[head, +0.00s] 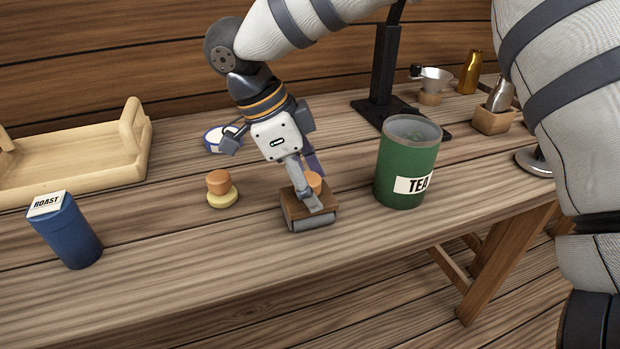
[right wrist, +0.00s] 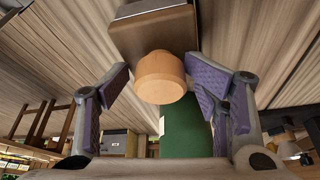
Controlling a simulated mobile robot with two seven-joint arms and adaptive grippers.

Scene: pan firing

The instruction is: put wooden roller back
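A brown wooden block with a dark base (head: 295,207) and a round light-wood knob (head: 314,182) sits on the table; I take it to be the wooden roller, though its shape is partly covered. My right gripper (head: 305,193) reaches down over it, with a finger in front of the block. In the right wrist view, the knob (right wrist: 160,77) sits between the two purple finger pads of my right gripper (right wrist: 158,80), with visible gaps, and the block (right wrist: 155,30) lies beyond the fingertips. The gripper is open. My left gripper is out of view.
A green TEA canister (head: 408,165) stands just right of the block. A small orange-topped piece (head: 218,187) is left of it, with a blue ROAST tin (head: 68,232) and wooden tray (head: 70,178) farther left. A black stand (head: 383,75) is behind.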

